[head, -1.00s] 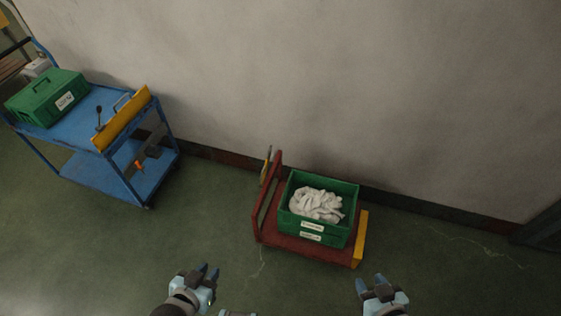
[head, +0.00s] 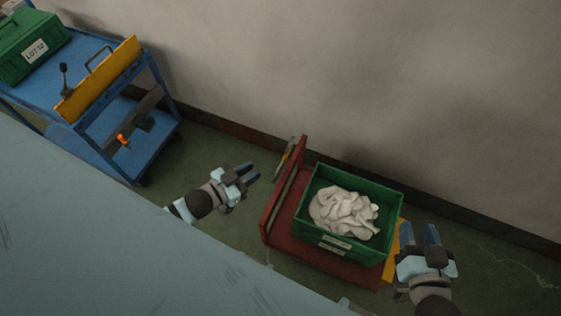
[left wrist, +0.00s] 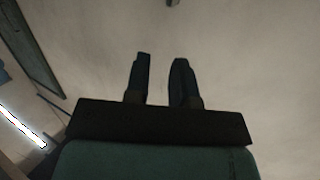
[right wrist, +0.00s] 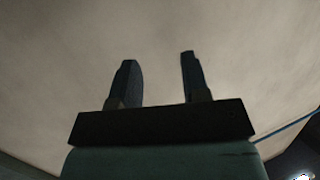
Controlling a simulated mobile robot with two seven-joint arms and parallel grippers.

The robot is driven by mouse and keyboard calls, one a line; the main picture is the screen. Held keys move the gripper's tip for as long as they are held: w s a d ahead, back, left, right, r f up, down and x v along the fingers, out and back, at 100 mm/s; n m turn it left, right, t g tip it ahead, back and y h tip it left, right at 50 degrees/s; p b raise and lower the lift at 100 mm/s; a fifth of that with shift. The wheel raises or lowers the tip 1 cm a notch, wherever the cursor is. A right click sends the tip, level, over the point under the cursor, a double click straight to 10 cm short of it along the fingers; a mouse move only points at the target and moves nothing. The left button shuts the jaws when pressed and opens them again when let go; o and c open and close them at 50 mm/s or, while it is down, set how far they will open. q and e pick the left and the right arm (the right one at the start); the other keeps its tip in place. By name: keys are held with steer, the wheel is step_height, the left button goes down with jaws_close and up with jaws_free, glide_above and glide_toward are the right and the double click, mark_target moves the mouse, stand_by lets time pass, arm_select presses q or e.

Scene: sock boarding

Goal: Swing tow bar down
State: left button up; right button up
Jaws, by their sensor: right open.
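A red cart (head: 269,230) with an upright red frame at its left end stands by the wall. A thin yellowish bar (head: 286,158) stands upright behind that frame, partly hidden; I cannot tell whether it is the tow bar. My left gripper (head: 252,171) is open and empty, between trolley and red cart, apart from both. My right gripper (head: 419,231) is open and empty beside the red cart's right end. Both wrist views show mostly bare wall.
A green crate (head: 345,248) of white cloth sits on the red cart. The trolley carries a green box (head: 20,62), a yellow panel (head: 100,78) and a lever (head: 64,75). A pale surface covers the lower left. Floor (head: 205,145) between the carts is clear.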

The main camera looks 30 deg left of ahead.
arm_select(q)
step_height(320, 180, down, 10)
steer(key=w+a+m+h+b, duration=0.2)
steer(key=a+m+h+b, duration=0.1)
steer(key=b, duration=0.5)
steer(key=m+g+h+b, duration=0.3)
steer(key=g+h+b, duration=0.15)
steer(key=b, duration=0.65)
glide_toward(281, 167)
steer(key=s+a+f, duration=0.3)
steer(key=f, duration=0.3)
steer(key=shift+h, duration=0.25)
steer(key=b+x, duration=0.1)
steer(key=x, duration=0.6)
steer(key=b+x, duration=0.2)
steer(key=x, duration=0.5)
steer(key=shift+r, duration=0.25)
arm_select(e)
steer(key=a+f+t+y, duration=0.1)
steer(key=a+f+y, duration=0.2)
steer(key=f, duration=0.6)
steer(key=shift+a+f+n, duration=0.4)
steer(key=shift+s, duration=0.1)
arm_select(q)
jaws_close()
